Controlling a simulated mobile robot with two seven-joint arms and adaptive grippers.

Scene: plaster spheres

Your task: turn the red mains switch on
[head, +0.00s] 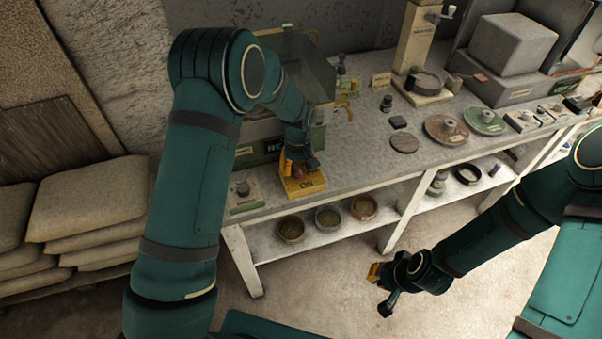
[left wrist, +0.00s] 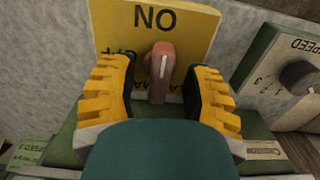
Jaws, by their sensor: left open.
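The red mains switch (left wrist: 158,72) has a red handle with a white mark, on a yellow plate (left wrist: 110,25) lettered ON. The ON shows upside down in the left wrist view; smaller lettering is partly hidden behind the handle. My left gripper (left wrist: 160,88) is open, with one yellow-padded finger on each side of the handle and gaps visible. In the head view, my left gripper (head: 299,160) is over the plate (head: 306,186) at the bench's front edge and mostly hides the switch. My right gripper (head: 380,285) hangs empty, away from the bench; its opening is unclear.
A box with a speed knob (head: 243,192) stands left of the plate on the bench. A green machine (head: 262,143) with a clear guard is behind. Several bowls (head: 327,217) sit on the lower shelf. Sacks (head: 90,195) are stacked at the left. Discs (head: 446,129) lie further right.

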